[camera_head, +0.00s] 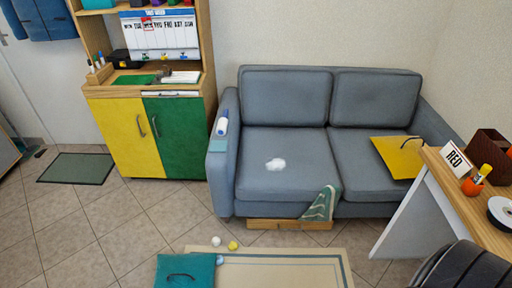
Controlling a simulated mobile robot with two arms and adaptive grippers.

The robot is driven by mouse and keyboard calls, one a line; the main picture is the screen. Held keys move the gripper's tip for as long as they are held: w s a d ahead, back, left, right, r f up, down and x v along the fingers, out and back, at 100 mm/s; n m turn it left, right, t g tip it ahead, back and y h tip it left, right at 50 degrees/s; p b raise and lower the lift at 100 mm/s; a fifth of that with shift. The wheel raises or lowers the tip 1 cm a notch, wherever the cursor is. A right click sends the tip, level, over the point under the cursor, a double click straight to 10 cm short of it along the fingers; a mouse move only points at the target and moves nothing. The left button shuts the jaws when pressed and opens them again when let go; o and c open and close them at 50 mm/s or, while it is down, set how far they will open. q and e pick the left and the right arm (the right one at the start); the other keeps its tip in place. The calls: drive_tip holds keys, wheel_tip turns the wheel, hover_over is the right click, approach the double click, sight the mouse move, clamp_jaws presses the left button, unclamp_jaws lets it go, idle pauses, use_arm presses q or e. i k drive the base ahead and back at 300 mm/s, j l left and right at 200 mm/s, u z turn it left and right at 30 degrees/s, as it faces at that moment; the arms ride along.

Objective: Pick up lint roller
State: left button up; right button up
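A lint roller (221,124), with a white roll and a blue handle, lies on the left armrest of the grey-blue sofa (285,160). It points roughly away from me. A small light-blue flat item (217,146) lies just in front of it on the same armrest. Neither of my grippers is in view.
A yellow-and-green cabinet (127,139) stands left of the sofa. A rug (290,268), a teal bag or cushion (170,278) and two small balls (233,245) lie on the floor. A wooden desk (450,180) is at right.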

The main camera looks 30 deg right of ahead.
sight(222, 125)
drive_tip(key=i+l+u, duration=0.1)
drive_tip(key=l, duration=0.25)
drive_tip(key=i+l+u, duration=0.1)
drive_tip(key=i+l, duration=0.15)
drive_tip(key=i+l+u, duration=0.1)
drive_tip(key=l, duration=0.35)
drive_tip(key=i+l, duration=0.25)
drive_tip(key=l, duration=0.15)
drive_tip(key=i+l+u, duration=0.15)
drive_tip(key=l, duration=0.2)
drive_tip(key=i+l+u, duration=0.1)
drive_tip(key=l, duration=0.3)
